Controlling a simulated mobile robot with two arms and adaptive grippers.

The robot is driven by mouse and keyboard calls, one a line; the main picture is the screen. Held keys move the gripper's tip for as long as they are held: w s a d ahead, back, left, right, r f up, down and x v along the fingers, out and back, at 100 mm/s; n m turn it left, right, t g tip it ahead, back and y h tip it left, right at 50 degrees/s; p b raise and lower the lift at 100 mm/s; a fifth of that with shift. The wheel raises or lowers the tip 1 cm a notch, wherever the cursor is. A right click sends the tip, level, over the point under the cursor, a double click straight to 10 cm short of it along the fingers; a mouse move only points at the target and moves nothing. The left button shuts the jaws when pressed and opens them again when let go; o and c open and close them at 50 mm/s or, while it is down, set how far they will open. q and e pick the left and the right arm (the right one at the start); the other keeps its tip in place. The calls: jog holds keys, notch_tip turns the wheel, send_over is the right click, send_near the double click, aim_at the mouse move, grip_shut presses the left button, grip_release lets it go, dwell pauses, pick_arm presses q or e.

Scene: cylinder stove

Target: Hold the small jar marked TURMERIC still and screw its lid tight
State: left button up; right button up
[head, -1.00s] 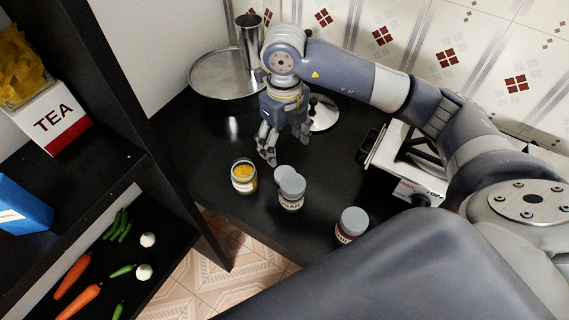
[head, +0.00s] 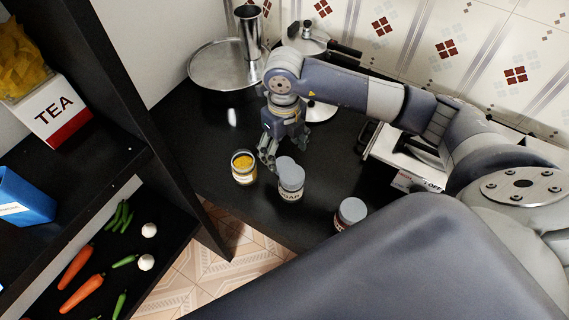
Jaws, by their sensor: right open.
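A small open jar with yellow contents (head: 244,168) stands upright on the black counter; I cannot read its label, but the yellow fits turmeric. A loose grey disc, seemingly its lid (head: 284,162), shows just behind a grey-lidded jar (head: 291,184), partly hidden by it. My right gripper (head: 269,154) is open and points down, its fingers beside the grey disc and to the right of and behind the yellow jar. I cannot tell whether the fingers touch the disc. My left gripper is out of view.
Another grey-lidded jar (head: 350,214) stands to the right near the counter's front edge. A round metal tray (head: 215,70) with a tall metal cup (head: 250,35), a lidded pan (head: 312,42) and a stove (head: 412,160) are behind. A black shelf (head: 165,150) bounds the left.

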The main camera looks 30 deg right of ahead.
aim_at(284, 165)
notch_tip(284, 165, down, 5)
jog(key=shift+s+p, duration=0.15)
jog(key=shift+p, duration=0.55)
jog(key=c, duration=0.8)
